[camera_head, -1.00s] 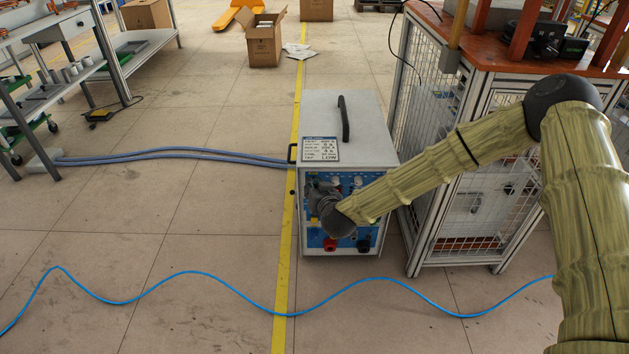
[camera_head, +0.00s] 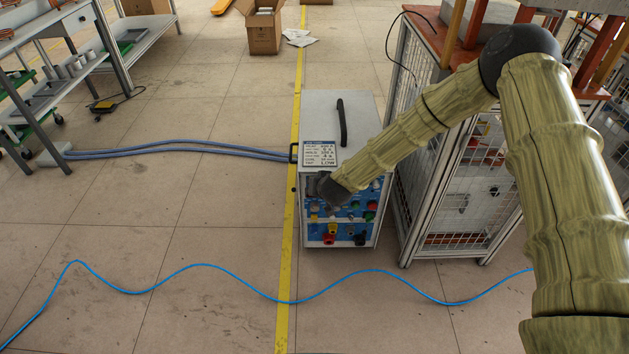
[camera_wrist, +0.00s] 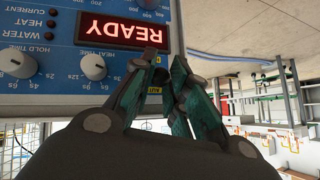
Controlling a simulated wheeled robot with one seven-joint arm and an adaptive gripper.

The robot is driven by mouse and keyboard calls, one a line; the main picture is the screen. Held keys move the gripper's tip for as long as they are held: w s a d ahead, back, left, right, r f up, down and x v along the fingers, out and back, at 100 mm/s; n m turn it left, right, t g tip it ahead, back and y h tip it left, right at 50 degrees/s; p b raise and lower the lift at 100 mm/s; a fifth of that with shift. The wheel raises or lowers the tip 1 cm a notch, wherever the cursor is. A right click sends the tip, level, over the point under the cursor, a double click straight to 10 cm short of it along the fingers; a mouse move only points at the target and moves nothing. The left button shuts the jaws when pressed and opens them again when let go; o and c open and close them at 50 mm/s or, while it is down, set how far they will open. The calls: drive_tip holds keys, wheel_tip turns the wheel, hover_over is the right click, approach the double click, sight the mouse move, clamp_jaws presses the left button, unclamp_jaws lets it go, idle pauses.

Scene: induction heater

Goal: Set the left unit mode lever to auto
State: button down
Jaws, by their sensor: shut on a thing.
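The heater unit (camera_head: 325,115) is a light grey box with a black top handle and a blue front panel. My gripper (camera_head: 326,190) is at the upper left of that panel. In the wrist view, my gripper (camera_wrist: 166,66) has its green-padded fingers closed together at the panel, below and right of the lit READY display (camera_wrist: 122,32). They are shut on the mode lever, which the fingers hide. A yellow label (camera_wrist: 154,90) shows partly behind the fingers. The lever's exact position cannot be told.
A caged workstation (camera_head: 450,190) stands close on the right. Blue-grey hoses (camera_head: 180,149) run left from the unit. A blue cable (camera_head: 205,266) lies across the floor in front.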

drive_tip(key=shift+w+d+r+g+p, duration=0.15)
drive_tip(key=shift+w+r+g+p, duration=0.3)
drive_tip(key=shift+p, duration=0.65)
drive_tip(key=shift+s+f, duration=0.1)
drive_tip(key=c, duration=1.3)
unclamp_jaws()
drive_tip(key=shift+c, duration=0.2)
drive_tip(key=shift+f, duration=0.1)
drive_tip(key=shift+s, duration=0.1)
drive_tip(key=v, duration=1.2)
